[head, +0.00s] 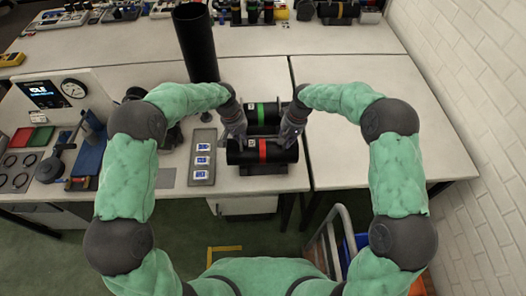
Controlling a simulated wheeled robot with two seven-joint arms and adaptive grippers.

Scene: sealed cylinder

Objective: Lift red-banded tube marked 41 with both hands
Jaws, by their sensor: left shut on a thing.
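The red-banded tube (247,158) is a black cylinder with a red band round its middle, lying sideways near the table's front edge. A small white label shows beside the band, but its number is too small to read. A dark support shows under the tube. My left gripper (236,138) is shut on the tube's left part from above. My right gripper (290,138) is at the tube's right part, its fingers pointing down; whether they are closed on it is too small to tell. I cannot tell whether the tube is clear of its support.
A green-banded tube (261,113) lies just behind. A tall black cylinder (196,45) stands at the back left. A grey tray (203,157) with blue-and-white pieces lies left of the tube. The table (345,120) is clear to the right, up to a white brick wall (480,80).

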